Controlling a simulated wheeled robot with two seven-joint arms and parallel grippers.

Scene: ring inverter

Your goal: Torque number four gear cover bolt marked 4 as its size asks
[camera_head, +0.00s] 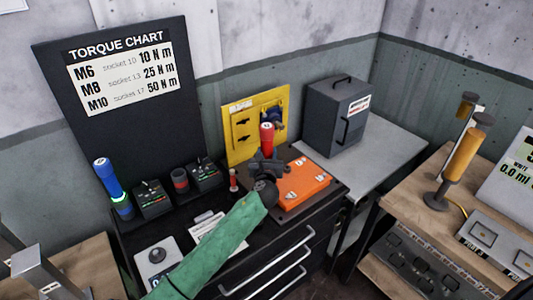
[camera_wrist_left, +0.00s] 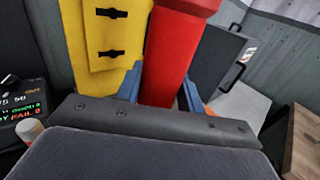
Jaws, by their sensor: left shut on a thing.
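My left gripper (camera_head: 268,160) is shut on a red upright tool (camera_head: 267,138) at the left side of the orange gear cover (camera_head: 307,184). In the left wrist view the red tool (camera_wrist_left: 178,50) stands between the blue fingers. Its lower end is hidden behind the gripper. The cover has small pale marks on top; I cannot read a 4, and its near-left part is hidden. A blue tool (camera_head: 105,175) stands in a green-lit dock. The torque chart (camera_head: 120,72) reads M6 10, M8 25, M10 50 N m. My right gripper is out of view.
Two small controllers (camera_head: 152,199) and a red-ringed dock (camera_head: 180,180) line the bench back. A yellow panel (camera_head: 240,135) stands behind the cover, with a grey cabinet (camera_head: 335,115) to its right.

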